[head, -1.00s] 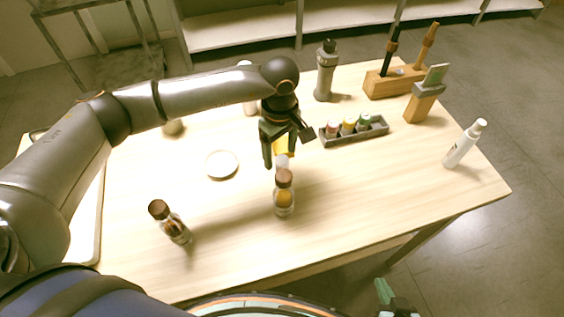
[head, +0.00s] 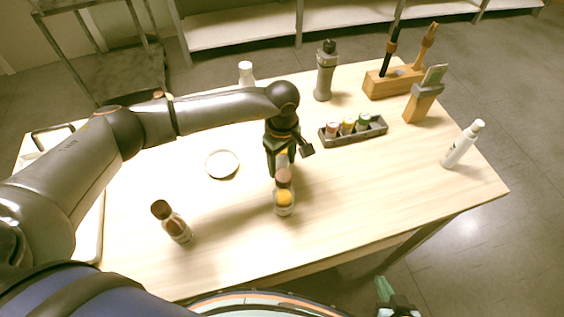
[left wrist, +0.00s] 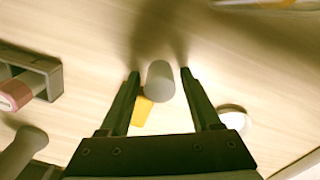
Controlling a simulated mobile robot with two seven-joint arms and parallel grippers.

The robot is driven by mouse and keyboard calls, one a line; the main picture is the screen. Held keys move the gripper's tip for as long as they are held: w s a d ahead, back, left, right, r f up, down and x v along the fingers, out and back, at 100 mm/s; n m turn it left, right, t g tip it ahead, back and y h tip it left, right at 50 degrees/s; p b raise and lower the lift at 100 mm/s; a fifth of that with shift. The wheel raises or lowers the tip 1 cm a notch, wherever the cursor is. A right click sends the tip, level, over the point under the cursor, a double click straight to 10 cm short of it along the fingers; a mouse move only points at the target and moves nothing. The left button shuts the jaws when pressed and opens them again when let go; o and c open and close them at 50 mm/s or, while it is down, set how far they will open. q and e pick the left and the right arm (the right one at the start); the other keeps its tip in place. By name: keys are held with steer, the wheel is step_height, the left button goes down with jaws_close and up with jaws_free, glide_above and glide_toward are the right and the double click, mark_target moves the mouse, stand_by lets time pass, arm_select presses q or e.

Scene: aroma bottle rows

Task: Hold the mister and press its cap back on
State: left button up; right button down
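My left gripper (head: 281,168) is above and behind the bottle, pointing down. In the left wrist view its open fingers (left wrist: 160,75) stand either side of a grey-white cylinder (left wrist: 160,82), with gaps on both sides. My right gripper (head: 390,296) is at the bottom edge, partly cut off, away from the table.
A dark-capped bottle (head: 171,222) stands front left, a white dish (head: 222,164) left of my left gripper. A tray of small jars (head: 352,131), a grey bottle (head: 325,72), a wooden brush holder (head: 392,84) and a white bottle (head: 462,145) stand right. The front right table is clear.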

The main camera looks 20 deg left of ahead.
arm_select(q)
jaws_close()
stand_by(0.3)
steer(key=shift+r, duration=0.6)
steer(key=s+d+r+b, duration=0.3)
steer(key=s+d+r, duration=0.5)
steer(key=d+r, duration=0.3)
steer(key=shift+s+d+r, duration=0.15)
steer(key=shift+r, duration=0.25)
